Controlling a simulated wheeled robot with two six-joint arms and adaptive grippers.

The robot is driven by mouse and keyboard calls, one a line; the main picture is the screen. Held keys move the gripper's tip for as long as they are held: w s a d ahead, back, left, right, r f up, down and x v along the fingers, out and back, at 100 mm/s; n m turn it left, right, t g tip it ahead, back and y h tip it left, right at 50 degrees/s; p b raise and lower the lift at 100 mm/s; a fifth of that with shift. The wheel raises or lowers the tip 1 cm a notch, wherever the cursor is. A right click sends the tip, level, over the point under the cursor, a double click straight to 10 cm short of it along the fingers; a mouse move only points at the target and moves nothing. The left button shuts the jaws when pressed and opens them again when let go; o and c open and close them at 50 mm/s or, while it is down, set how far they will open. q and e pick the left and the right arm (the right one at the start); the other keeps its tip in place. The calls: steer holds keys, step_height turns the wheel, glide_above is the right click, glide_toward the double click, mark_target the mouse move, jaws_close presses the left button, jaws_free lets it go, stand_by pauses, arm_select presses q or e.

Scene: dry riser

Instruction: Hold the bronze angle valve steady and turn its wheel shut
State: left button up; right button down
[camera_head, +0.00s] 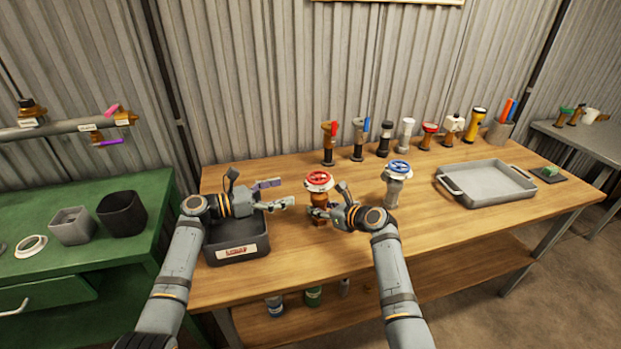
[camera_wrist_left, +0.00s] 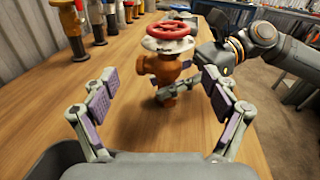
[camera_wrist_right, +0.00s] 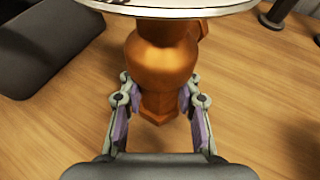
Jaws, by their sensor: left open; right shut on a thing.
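The bronze angle valve (camera_head: 319,202) stands upright on the wooden table, with a red wheel (camera_head: 319,181) on a pale rim on top. It also shows in the left wrist view (camera_wrist_left: 152,70) and, large, in the right wrist view (camera_wrist_right: 160,65). My right gripper (camera_head: 317,211) is shut on the valve's lower body, one finger on each side, below the wheel. My left gripper (camera_head: 280,193) is open and empty, to the left of the valve, its fingers pointing toward it. In the left wrist view the valve is beyond the open fingers (camera_wrist_left: 165,100), apart from them.
A dark bin (camera_head: 237,248) with a label is under my left gripper. A grey tray (camera_head: 488,183) lies at right.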

mark_target(317, 176)
arm_select(q)
steer(key=s+r+n+t+y, duration=0.1)
steer(key=s+r+n+t, duration=0.1)
steer(key=s+r+t, duration=0.15)
steer(key=x, duration=0.4)
steer(key=f+x, duration=0.1)
steer(key=x, duration=0.7)
steer(key=shift+d+f, duration=0.2)
steer(key=shift+f, duration=0.05)
steer(key=c, duration=1.2)
steer(key=shift+o, duration=0.2)
steer(key=shift+w+f+m+g+h, duration=0.1)
steer(key=shift+m+g+h, duration=0.6)
steer(key=shift+m+g, duration=0.65)
steer(key=shift+w+m+g+h, duration=0.1)
steer(key=shift+m+g+h, duration=0.7)
steer(key=shift+g, duration=1)
steer(key=shift+s+a+m, duration=0.1)
steer(key=shift+m, duration=0.15)
steer(key=o, duration=1.2)
steer(key=shift+c, duration=0.2)
